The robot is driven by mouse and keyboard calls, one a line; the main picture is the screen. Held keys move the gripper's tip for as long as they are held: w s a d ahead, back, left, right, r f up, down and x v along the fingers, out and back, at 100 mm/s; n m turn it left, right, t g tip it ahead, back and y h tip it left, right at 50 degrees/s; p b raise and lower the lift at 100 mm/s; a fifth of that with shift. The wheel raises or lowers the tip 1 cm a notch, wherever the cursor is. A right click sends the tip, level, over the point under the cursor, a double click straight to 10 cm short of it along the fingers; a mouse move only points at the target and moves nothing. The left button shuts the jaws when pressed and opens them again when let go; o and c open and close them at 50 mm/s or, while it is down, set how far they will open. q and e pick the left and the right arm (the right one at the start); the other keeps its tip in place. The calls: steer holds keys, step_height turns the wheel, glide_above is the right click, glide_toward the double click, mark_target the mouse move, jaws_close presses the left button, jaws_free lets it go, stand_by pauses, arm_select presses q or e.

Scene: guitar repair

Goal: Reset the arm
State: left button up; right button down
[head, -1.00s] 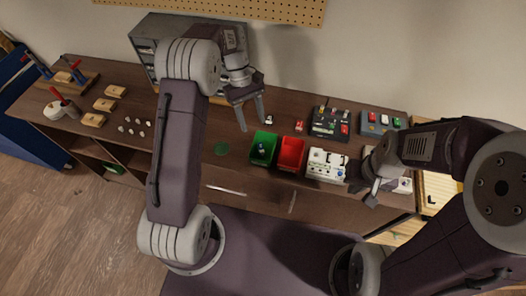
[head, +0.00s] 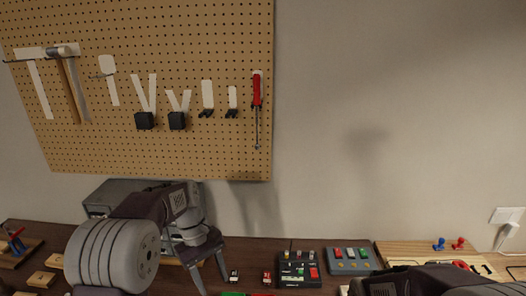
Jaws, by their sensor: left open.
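My left gripper (head: 211,270) is open and empty, pointing down over the back of the dark wooden bench (head: 254,249). It is in front of and right of the grey cabinet (head: 101,197). My left arm covers part of the cabinet. Of my right arm, only a dark upper part shows at the bottom right edge. My right gripper is out of the frame.
A pegboard (head: 200,40) on the wall holds a hammer (head: 68,85) and a red-handled screwdriver (head: 257,105). Pedal boxes (head: 299,268) (head: 352,261) stand on the bench right of my left gripper. Wooden blocks (head: 41,279) lie at left.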

arm_select(q)
steer(key=s+a+f+m+t+y, duration=0.1)
steer(key=s+a+f+m, duration=0.1)
steer(key=s, duration=0.4)
steer(key=s+a+f+m+t+y, duration=0.1)
steer(key=s+f+m+t, duration=0.1)
steer(key=s+f+m, duration=0.3)
steer(key=shift+s+a+m+t, duration=0.3)
steer(key=shift+s+a+m, duration=0.1)
steer(key=shift+s, duration=0.6)
